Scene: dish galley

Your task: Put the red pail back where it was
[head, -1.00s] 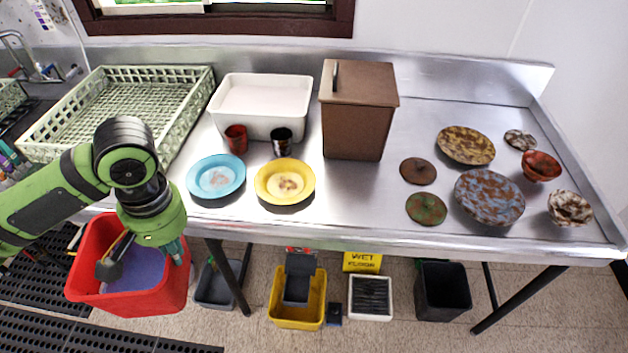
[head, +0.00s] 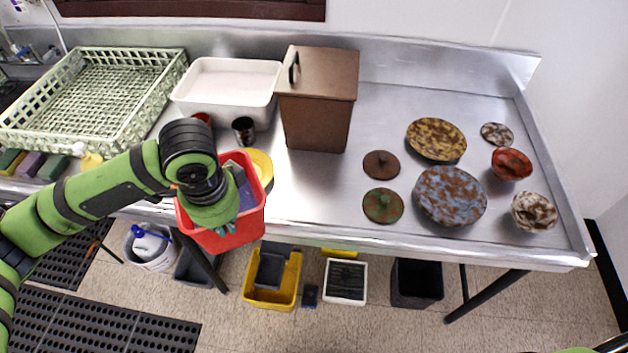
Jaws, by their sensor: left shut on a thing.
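The red pail (head: 238,236) hangs from my left gripper (head: 232,222), in front of the steel table's front edge at the left half of the head view. My left gripper is shut on the pail's rim; the fingertips are mostly hidden by the wrist. Something purple-blue shows inside the pail. My right gripper is not clearly seen; only a small bit of my own body shows at the bottom right corner.
The steel table (head: 330,200) holds a green rack (head: 160,110), a white tub (head: 190,100), a brown box (head: 318,115), a dark cup (head: 243,130) and several plates and bowls. Below stand a white bucket (head: 150,256), a yellow bucket (head: 286,290), a white bin (head: 345,298) and a black bin (head: 415,283).

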